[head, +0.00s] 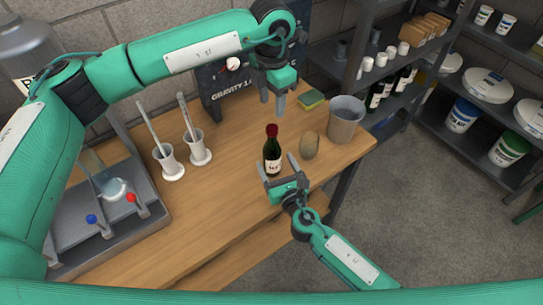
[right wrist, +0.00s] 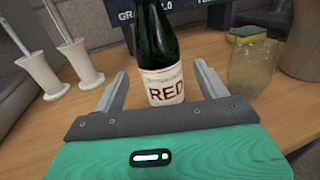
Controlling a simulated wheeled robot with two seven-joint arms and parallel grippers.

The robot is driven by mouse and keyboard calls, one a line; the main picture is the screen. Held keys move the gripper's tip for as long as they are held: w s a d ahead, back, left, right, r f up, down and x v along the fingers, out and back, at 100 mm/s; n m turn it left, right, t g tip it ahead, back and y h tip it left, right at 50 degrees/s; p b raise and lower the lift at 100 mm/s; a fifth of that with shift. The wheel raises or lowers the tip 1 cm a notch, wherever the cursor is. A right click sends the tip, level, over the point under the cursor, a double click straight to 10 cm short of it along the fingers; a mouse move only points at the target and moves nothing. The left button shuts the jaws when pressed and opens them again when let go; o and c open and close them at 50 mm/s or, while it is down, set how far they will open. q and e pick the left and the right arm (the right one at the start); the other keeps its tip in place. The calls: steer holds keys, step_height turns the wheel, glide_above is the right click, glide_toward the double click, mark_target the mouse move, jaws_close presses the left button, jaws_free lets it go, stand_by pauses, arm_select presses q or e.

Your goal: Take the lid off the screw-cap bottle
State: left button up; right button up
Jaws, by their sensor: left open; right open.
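The screw-cap bottle (head: 272,157) is dark green with a red cap (head: 272,129) and a white label, and stands upright on the wooden workbench (head: 230,200). In the right wrist view the bottle (right wrist: 158,50) shows its label reading RED, and its top is out of frame. My left gripper (head: 273,108) is open, pointing down, above and behind the cap, with nothing between its fingers. My right gripper (head: 275,164) is open at the bottle's near side. In the right wrist view its fingers (right wrist: 160,88) point toward the bottle, one on each side, apart from it.
A glass (right wrist: 252,68) stands right of the bottle. A bucket (head: 345,118) and a sponge (head: 311,99) are at the bench's back right. Two white holders (head: 168,163) (head: 199,150) with upright tools stand to the left. A sink (head: 120,228) is at the far left; bare wood lies front-left of the bottle.

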mark_target(275, 162)
arm_select(q)
steer(key=shift+s+r, duration=0.1)
arm_select(e)
steer(key=x, duration=0.4)
steer(key=shift+w+r, duration=0.1)
steer(key=shift+w, duration=0.05)
steer(key=shift+x, duration=0.8)
